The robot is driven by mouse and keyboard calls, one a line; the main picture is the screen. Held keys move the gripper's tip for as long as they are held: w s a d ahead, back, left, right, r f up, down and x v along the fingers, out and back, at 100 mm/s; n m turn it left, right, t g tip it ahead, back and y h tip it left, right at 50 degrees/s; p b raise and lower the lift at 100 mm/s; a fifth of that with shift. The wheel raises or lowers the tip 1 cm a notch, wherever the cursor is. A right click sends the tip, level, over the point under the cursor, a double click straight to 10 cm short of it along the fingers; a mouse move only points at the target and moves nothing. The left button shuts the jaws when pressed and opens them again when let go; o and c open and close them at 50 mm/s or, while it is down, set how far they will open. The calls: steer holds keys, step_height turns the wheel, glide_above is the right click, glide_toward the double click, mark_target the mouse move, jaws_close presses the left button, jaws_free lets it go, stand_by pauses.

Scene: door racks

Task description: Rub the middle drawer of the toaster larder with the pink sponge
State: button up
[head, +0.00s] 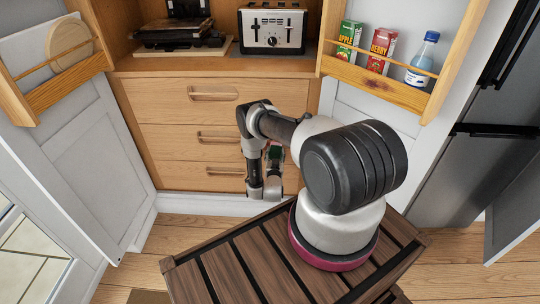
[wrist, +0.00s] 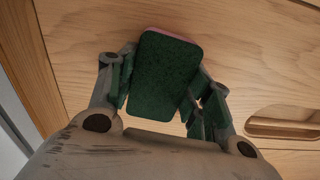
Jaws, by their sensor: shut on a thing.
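The toaster larder is in the head view, with its toaster (head: 272,28) on the shelf above three wooden drawers. The middle drawer (head: 165,139) is closed, its right part hidden behind my arm. My gripper (head: 273,158) is in front of the right side of the drawers. In the wrist view my gripper (wrist: 163,80) is shut on the sponge (wrist: 163,75), with a dark green face towards the camera and a thin pink edge. A wooden drawer front (wrist: 250,60) lies behind the sponge, with a handle (wrist: 283,122) at right. I cannot tell whether the sponge touches it.
The larder's open doors flank the drawers: the left door (head: 75,160) holds a rack with a round board (head: 69,42); the right door's rack (head: 385,85) holds two cartons and a bottle (head: 422,58). A fridge (head: 475,150) stands at right.

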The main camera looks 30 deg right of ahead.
steer(key=shift+s+d, duration=0.6)
steer(key=shift+d, duration=0.3)
steer(key=shift+s+d, duration=0.6)
steer(key=shift+d, duration=0.25)
steer(key=shift+w+r, duration=0.15)
steer(key=shift+r, duration=0.85)
steer(key=shift+w+a, duration=1)
steer(key=shift+a, duration=0.5)
steer(key=shift+w+a, duration=1.05)
steer(key=shift+a, duration=0.5)
steer(key=shift+w+a, duration=1)
steer(key=shift+a, duration=0.5)
steer(key=shift+w+d+r, duration=0.1)
steer(key=shift+r, duration=0.75)
steer(key=shift+s+d, duration=1.05)
steer(key=shift+d, duration=0.5)
steer(key=shift+s+d, duration=1.1)
steer(key=shift+d, duration=0.4)
steer(key=shift+s+d, duration=1.05)
steer(key=shift+d, duration=0.5)
steer(key=shift+c, duration=0.4)
steer(key=shift+a, duration=0.1)
steer(key=shift+v, duration=2.95)
